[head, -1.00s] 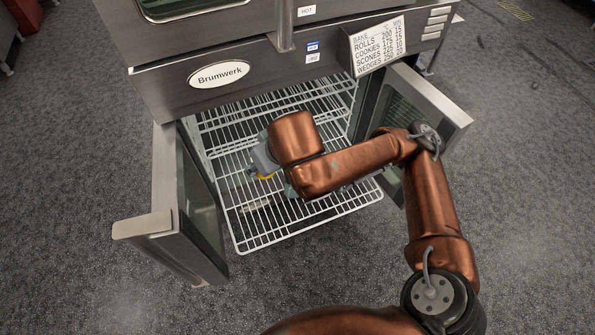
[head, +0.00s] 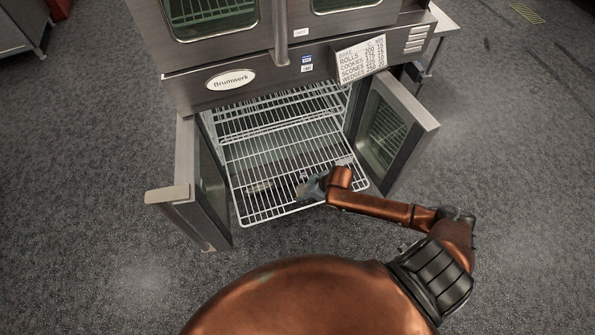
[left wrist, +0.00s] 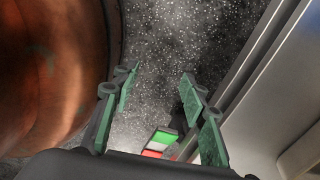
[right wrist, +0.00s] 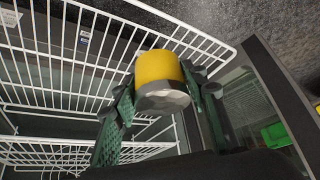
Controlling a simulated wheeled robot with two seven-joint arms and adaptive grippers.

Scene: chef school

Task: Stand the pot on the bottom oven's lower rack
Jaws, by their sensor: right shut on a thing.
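My right gripper (right wrist: 160,105) is shut on a yellow, round-sided piece with a grey faceted end (right wrist: 160,78), which seems to be the pot. In the head view this gripper (head: 310,188) is over the front right part of a pulled-out white wire rack (head: 268,208), apparently the lower one. The held piece is not clear there, and I cannot tell whether it touches the rack. The bottom oven stands open, its left door (head: 205,185) and right door (head: 392,135) swung out. My left gripper (left wrist: 158,82) is open and empty, outside the head view.
Another wire rack (head: 275,118) sits further back in the oven. The upper oven (head: 210,50) is shut above, with a recipe card (head: 359,52) on its front. A green, white and red thing (left wrist: 162,142) shows past my left fingers.

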